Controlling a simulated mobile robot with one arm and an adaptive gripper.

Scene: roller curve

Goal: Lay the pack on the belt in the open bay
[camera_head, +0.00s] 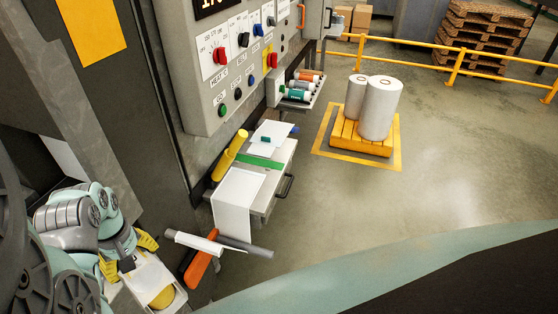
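My gripper (128,256) is at the lower left, with its yellow fingers set apart. Just below it is a pale, tray-like thing with a rounded yellow part (162,298), cut by the picture's lower edge. It may be the pack. The gripper overlaps its upper end, and I cannot tell whether the fingers press on it or only stand beside it. I cannot make out a belt or an open bay; my arm and the dark machine side cover much of the left.
A control panel (222,90) with knobs stands above a small table (262,205) with papers. An orange-handled tool (200,270) and a white roll (195,242) lie close right of my gripper. White rolls (380,108) stand on a yellow pallet (355,143). Open floor lies right.

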